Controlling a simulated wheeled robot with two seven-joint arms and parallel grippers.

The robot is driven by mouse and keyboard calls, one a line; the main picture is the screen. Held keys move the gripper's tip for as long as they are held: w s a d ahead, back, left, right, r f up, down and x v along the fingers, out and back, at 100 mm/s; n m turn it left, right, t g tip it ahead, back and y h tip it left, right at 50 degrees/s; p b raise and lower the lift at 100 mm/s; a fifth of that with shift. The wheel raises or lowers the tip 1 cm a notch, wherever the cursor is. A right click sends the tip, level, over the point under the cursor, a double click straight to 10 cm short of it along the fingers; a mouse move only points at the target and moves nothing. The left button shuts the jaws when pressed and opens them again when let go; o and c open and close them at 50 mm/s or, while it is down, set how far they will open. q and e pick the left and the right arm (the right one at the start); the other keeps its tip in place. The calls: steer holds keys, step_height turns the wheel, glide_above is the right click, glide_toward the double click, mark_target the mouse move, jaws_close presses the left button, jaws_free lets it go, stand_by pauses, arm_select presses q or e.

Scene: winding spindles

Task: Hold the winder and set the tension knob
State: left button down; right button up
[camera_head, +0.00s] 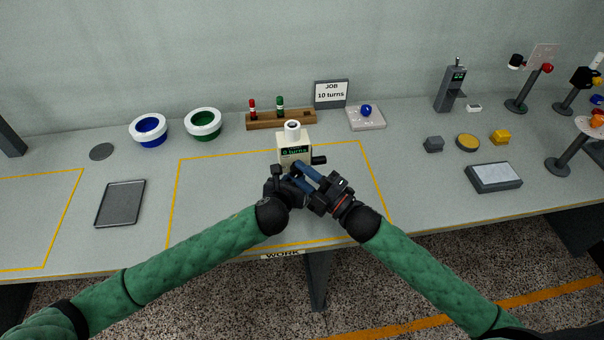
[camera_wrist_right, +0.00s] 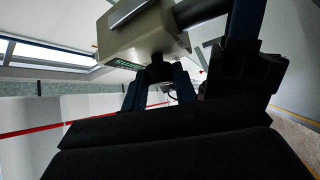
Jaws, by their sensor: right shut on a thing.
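The winder (camera_head: 294,143) is a cream box with a white top piece and a small green display reading "0 turns". It stands upright near the back middle of the yellow-outlined work area. A dark cylinder (camera_head: 319,160) sticks out from its right side. My right gripper (camera_head: 300,168) is at the winder's lower front. In the right wrist view, its blue fingers (camera_wrist_right: 158,85) are closed on a dark knob (camera_wrist_right: 158,70) below the winder's display. My left gripper (camera_head: 287,181) is close beside it, at the winder's front left. Its fingertips are largely hidden by the crossing hands.
A wooden rack (camera_head: 282,121) with red and green spindles stands behind the winder. A sign (camera_head: 331,94) reads "JOB 10 turns". Blue (camera_head: 149,131) and green (camera_head: 203,124) bowls and a grey tray (camera_head: 121,204) are on the left. The outlined area's left part is clear.

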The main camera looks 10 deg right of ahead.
steer(key=o, duration=1)
steer(key=shift+f, duration=0.2)
steer(key=shift+n, duration=0.3)
steer(key=shift+r+n+g+h, duration=0.25)
steer(key=shift+n+g+h, duration=0.3)
steer(key=shift+n+g, duration=0.3)
steer(key=shift+r+n+g+h, duration=0.2)
steer(key=shift+n+g+h, duration=0.35)
steer(key=shift+n+g, duration=0.3)
steer(key=shift+n+h, duration=0.3)
steer(key=shift+n, duration=0.1)
